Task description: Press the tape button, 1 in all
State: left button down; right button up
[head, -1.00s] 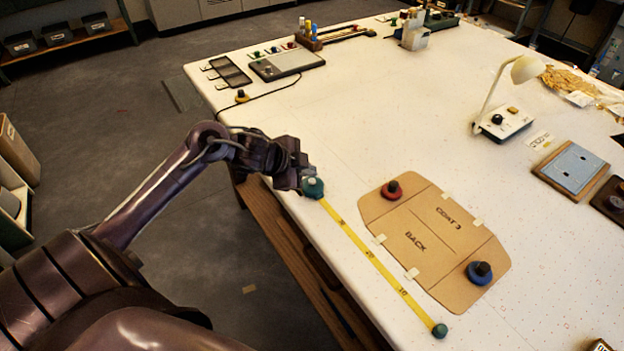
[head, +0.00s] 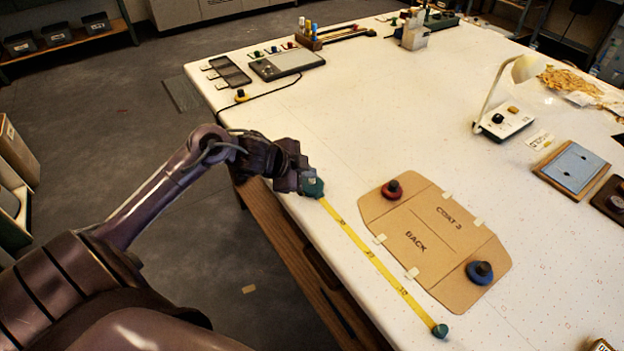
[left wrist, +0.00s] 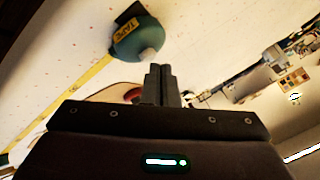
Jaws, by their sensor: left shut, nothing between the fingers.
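The tape measure is a round teal case (head: 313,188) at the table's left edge in the head view. Its yellow tape (head: 372,258) runs out across the table to a small green end piece (head: 440,331). In the left wrist view the case (left wrist: 137,38) shows a yellow TAPE label and a pale round button (left wrist: 147,54). My left gripper (head: 300,182) is beside the case in the head view, partly covering it. In the left wrist view its fingertips (left wrist: 160,68) are together and empty, close to the button; I cannot tell whether they touch it. My right gripper is not in view.
A brown card pattern (head: 435,240) marked BACK lies right of the tape, with a red weight (head: 391,190) and a blue weight (head: 480,272) on it. A lamp (head: 500,110) stands farther right. The table's middle is clear.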

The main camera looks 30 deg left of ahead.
pick_arm(q)
jog(key=shift+f, duration=0.45)
dwell(0.6)
jog(key=shift+r, duration=0.15)
jog(key=shift+r+p, duration=0.7)
notch_tip(320, 180, up, 5)
jog(key=p, duration=0.5)
dwell(0.9)
